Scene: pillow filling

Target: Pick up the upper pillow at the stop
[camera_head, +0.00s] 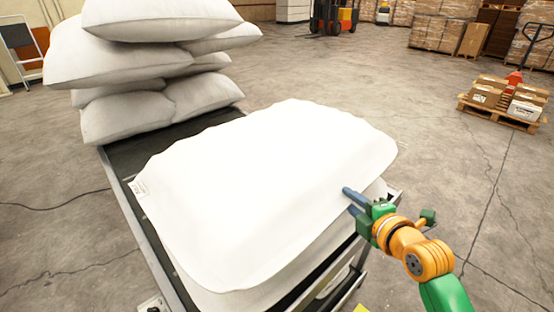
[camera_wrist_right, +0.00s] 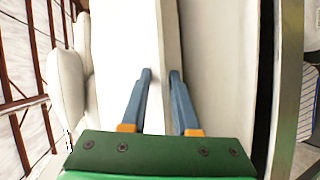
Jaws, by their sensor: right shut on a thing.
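The upper pillow (camera_head: 265,180) is white, flat and wide, and lies on top of another white pillow (camera_head: 215,297) at the near end of the conveyor. My right gripper (camera_head: 350,201) is at the right edge of the upper pillow, with its arm coming in from the right. In the right wrist view, the fingers (camera_wrist_right: 160,75) stand on either side of the upper pillow's edge and are shut on it. The lower pillow (camera_wrist_right: 220,70) shows beside it there. Most of the lower pillow is hidden under the upper one. My left gripper is not in view.
A heap of stuffed white pillows (camera_head: 140,60) sits at the far end of the dark conveyor (camera_head: 130,157). A pallet with boxes (camera_head: 505,112) stands on the floor at the right. A forklift (camera_head: 335,15) is far back. The concrete floor around the conveyor is mostly clear.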

